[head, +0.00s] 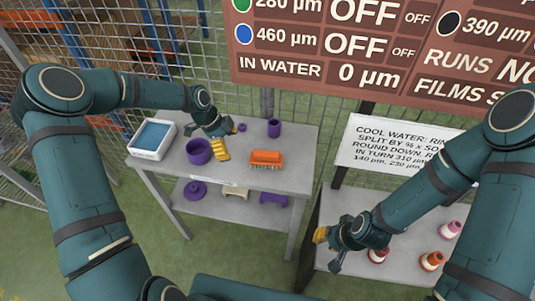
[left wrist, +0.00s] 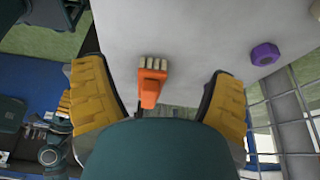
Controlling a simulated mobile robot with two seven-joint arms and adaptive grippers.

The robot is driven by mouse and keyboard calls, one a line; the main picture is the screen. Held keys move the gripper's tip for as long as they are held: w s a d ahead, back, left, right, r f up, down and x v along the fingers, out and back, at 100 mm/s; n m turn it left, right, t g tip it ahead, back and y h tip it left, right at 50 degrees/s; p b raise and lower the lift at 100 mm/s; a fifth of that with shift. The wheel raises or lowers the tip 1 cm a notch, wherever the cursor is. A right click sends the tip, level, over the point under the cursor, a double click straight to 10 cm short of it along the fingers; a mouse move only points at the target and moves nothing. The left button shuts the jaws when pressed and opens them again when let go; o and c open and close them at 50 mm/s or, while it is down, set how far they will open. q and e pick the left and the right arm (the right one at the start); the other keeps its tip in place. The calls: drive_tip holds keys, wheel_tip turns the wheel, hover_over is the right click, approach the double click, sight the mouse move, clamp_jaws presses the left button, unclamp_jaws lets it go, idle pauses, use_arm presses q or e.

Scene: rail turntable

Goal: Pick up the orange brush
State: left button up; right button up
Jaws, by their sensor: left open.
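The orange brush (head: 267,158) lies on the grey table at the left, bristles down, towards the table's right side. My left gripper (head: 227,138) is open and empty, to the left of the brush in the head view. In the left wrist view the brush (left wrist: 151,83) shows ahead between the two yellow-padded fingers, with its pale bristles visible and apart from both pads. My right gripper (head: 328,250) is over the right-hand table, far from the brush; its fingers are seen too obliquely to judge its opening.
The grey table (head: 296,178) also holds a white tray with blue inside (head: 153,139), a purple pot (head: 199,151), a purple cylinder (head: 274,128) and a small purple piece (head: 242,127). A wire fence stands behind. Red and orange pieces (head: 431,261) stand on the right-hand table.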

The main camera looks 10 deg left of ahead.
sight(265, 153)
use_arm(q)
drive_tip(key=d, duration=1.1)
drive_tip(key=shift+w+b, duration=0.3)
drive_tip(key=shift+b+x, duration=0.35)
drive_tip(key=shift+x, duration=2.15)
drive_tip(key=shift+a, duration=0.1)
drive_tip(key=c, duration=1.3)
